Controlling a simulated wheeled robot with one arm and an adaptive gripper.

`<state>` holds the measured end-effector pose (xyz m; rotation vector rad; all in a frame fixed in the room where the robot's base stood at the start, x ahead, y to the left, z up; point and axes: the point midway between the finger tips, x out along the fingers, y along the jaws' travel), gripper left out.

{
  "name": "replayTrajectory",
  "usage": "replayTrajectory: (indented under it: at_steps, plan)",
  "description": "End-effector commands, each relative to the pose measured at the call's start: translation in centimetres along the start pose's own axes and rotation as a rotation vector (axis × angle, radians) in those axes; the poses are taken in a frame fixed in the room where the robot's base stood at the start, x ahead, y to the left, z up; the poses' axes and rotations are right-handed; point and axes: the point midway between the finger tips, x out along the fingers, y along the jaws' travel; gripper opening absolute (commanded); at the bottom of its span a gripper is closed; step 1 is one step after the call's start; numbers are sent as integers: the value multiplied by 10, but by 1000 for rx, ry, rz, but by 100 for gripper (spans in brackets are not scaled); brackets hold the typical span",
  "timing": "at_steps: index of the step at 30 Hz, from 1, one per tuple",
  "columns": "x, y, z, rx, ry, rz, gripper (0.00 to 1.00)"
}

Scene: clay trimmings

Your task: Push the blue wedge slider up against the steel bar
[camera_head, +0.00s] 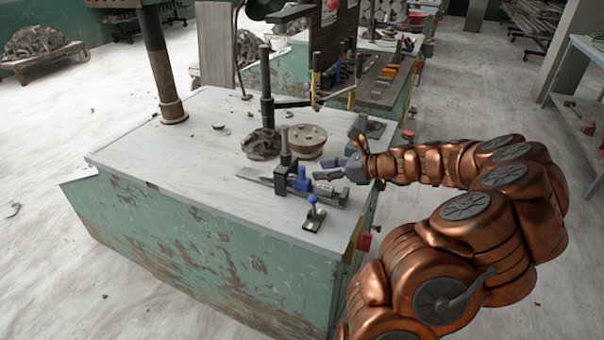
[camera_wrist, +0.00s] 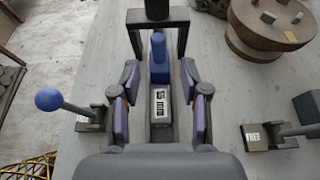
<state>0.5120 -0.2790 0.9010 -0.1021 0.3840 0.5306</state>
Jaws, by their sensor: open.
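The blue wedge slider (camera_wrist: 158,62) sits in a narrow channel in the wrist view, with a grey labelled block (camera_wrist: 160,104) behind it. In the head view the blue piece (camera_head: 302,182) shows on the bench fixture. A dark steel-looking bar (camera_wrist: 152,19) crosses the channel just beyond the wedge; I cannot tell whether they touch. My gripper (camera_wrist: 159,76) is open, its fingers on either side of the channel, with the wedge between or just beyond the tips. In the head view my gripper (camera_head: 346,170) is at the right end of the fixture.
A blue-knobbed lever (camera_wrist: 50,100) stands left of the channel and another lever (camera_wrist: 268,135) right of it. A round wooden wheel (camera_head: 307,140) and a clay lump (camera_head: 261,144) lie behind the fixture. The bench's left side (camera_head: 170,150) is mostly clear.

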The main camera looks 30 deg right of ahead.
Motion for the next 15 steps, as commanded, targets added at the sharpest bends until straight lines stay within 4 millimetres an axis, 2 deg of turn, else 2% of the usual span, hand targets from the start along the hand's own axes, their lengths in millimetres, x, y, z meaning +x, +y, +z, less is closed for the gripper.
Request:
replayTrajectory:
  at_steps: [15]
  plan:
    - [62,2,2,-6,0,5,45]
